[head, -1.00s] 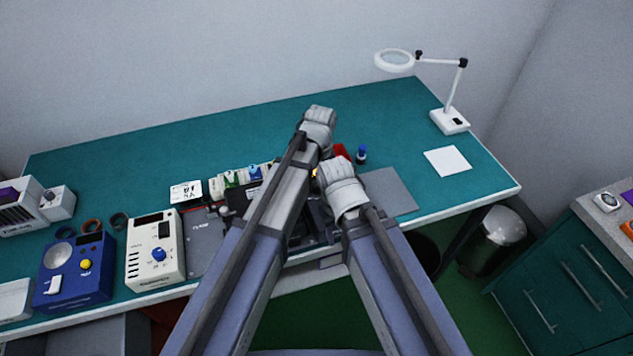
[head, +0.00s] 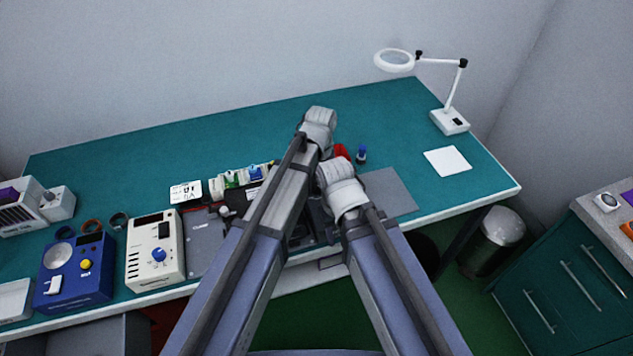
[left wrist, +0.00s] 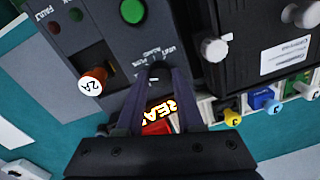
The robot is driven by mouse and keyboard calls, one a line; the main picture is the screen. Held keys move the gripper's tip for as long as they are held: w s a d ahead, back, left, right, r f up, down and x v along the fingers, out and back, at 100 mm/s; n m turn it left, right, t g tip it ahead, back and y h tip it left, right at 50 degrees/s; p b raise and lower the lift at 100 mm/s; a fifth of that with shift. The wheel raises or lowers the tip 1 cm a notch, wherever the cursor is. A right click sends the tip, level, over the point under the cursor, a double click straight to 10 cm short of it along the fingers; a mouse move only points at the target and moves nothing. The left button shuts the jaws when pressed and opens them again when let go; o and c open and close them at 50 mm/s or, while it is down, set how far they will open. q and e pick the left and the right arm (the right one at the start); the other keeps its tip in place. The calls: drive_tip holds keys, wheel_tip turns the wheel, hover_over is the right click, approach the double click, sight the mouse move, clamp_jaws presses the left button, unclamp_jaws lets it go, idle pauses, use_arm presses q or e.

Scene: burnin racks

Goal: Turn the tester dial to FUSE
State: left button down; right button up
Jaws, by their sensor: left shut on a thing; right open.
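The white tester (head: 155,252) stands at the left of the bench in the head view, with a blue dial (head: 158,254) on its face. The dial's lettering is too small to read. My left gripper (left wrist: 158,72) is far to the right of it, shut at a dark panel (left wrist: 105,45). The small thing between its fingertips is mostly hidden. A red piece (left wrist: 157,127) and lit letters show between the fingers. My right gripper (head: 324,180) is beside the left wrist, above the front of the bench; its fingertips are largely hidden behind my arm.
The back of the bench (head: 200,140) is clear.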

use_arm(q)
drive_tip(key=m, duration=0.5)
drive_tip(key=shift+s+m, duration=0.1)
drive_tip(key=shift+m, duration=0.2)
idle(0.4)
drive_tip(key=c, duration=0.5)
unclamp_jaws()
drive_tip(key=shift+c, duration=0.2)
wheel_tip(320, 180, up, 8)
drive_tip(key=p, duration=0.8)
drive_tip(key=shift+d, duration=0.15)
drive_tip(key=shift+f, duration=0.1)
drive_tip(key=shift+s, duration=0.15)
